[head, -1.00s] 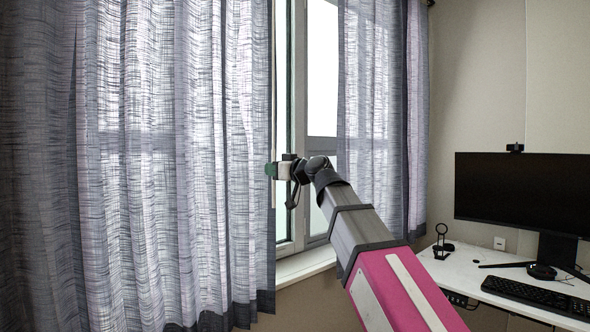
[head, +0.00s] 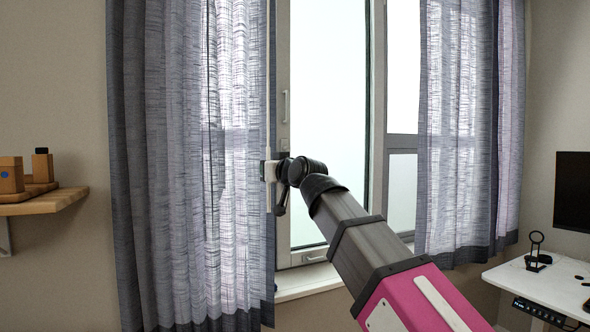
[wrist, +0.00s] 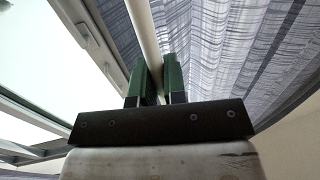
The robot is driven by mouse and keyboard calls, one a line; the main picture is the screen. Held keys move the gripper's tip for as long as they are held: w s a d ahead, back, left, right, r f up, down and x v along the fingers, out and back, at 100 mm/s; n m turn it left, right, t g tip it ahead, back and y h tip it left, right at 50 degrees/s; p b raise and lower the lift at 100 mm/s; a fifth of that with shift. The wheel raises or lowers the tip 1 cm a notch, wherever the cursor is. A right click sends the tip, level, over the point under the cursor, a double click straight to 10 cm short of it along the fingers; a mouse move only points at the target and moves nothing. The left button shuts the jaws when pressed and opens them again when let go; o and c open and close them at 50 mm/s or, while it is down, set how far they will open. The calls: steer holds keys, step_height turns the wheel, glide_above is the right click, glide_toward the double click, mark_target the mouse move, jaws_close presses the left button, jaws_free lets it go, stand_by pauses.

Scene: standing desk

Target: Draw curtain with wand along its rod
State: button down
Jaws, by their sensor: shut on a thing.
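My gripper (head: 268,171) is at the right edge of the left grey, semi-sheer curtain (head: 170,170). Its green fingers (wrist: 154,75) are shut on the pale wand (wrist: 144,28), which runs between them in the wrist view. In the head view the wand (head: 268,90) is a thin upright line along that curtain's edge. The curtain hangs in folds left of the gripper and also shows in the wrist view (wrist: 220,40). The rod is not visible in the head view.
A bare window (head: 325,110) lies between the left curtain and a second curtain (head: 455,140) at right. A wooden shelf (head: 60,200) with small wooden items is on the left wall. A white desk (head: 545,290) and monitor (head: 573,205) stand at right.

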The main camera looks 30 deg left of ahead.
steer(key=s+a, duration=0.4)
steer(key=s, duration=0.1)
steer(key=s+a, duration=0.4)
steer(key=s, duration=0.2)
steer(key=s+a, duration=0.4)
steer(key=s, duration=0.1)
steer(key=shift+s+a, duration=0.15)
steer(key=shift+a, duration=0.2)
steer(key=c, duration=1.2)
jaws_free()
steer(key=shift+s+a, duration=0.1)
steer(key=v, duration=1)
steer(key=shift+s+d, duration=0.1)
steer(key=shift+d, duration=0.3)
